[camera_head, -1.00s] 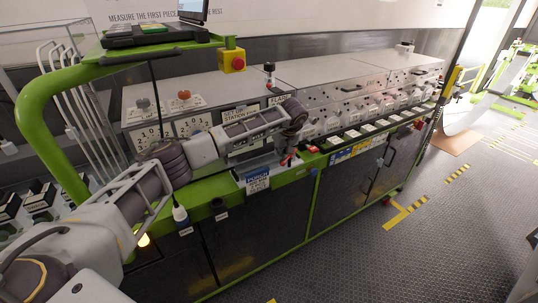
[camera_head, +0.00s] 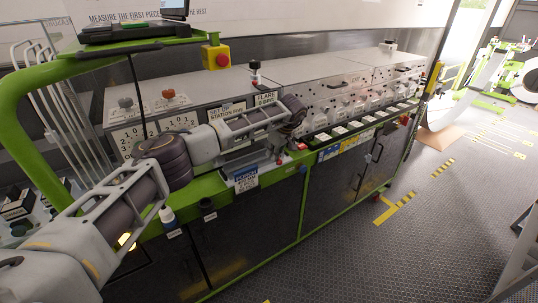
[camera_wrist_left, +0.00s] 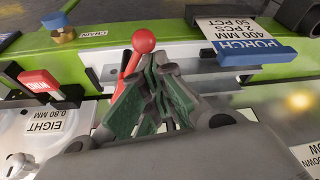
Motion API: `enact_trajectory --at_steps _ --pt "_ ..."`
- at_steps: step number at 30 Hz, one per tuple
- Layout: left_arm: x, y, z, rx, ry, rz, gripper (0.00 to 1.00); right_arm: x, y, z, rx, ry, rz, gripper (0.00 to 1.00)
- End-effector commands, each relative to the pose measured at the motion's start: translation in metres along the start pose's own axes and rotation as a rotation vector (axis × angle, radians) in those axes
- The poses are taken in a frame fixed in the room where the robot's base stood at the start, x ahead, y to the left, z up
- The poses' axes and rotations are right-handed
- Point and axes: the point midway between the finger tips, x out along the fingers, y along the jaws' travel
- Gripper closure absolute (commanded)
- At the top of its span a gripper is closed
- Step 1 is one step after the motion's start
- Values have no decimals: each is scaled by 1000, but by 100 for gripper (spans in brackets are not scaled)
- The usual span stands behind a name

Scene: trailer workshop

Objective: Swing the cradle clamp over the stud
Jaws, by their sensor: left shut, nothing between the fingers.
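A red ball-ended lever (camera_wrist_left: 143,40) stands at the bench's green front rail in the left wrist view; I cannot tell if it is the clamp's handle. My left gripper (camera_wrist_left: 152,80) is shut and empty, its green-padded fingers together just in front of the lever, hiding its lower part. I cannot tell whether they touch it. In the head view my left gripper (camera_head: 281,156) points down at the bench's front edge, small and partly hidden by the wrist. I cannot clearly make out the cradle clamp or the stud. My right gripper is not in view.
A blue-and-white punch sign (camera_wrist_left: 247,40) sits beside the lever. A red tab (camera_wrist_left: 40,82) and a brass-and-blue knob (camera_wrist_left: 58,27) are on its other side. The floor (camera_head: 350,250) before the bench is clear.

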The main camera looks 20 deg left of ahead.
Motion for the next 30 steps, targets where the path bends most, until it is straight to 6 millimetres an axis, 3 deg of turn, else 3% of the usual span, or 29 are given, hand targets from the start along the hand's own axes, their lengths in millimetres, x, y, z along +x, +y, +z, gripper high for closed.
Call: enact_trajectory --at_steps 9,30 --pt "-3 4 7 -92 1 -33 100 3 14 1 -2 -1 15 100" --pt "-7 12 20 -87 -3 -33 100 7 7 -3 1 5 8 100"
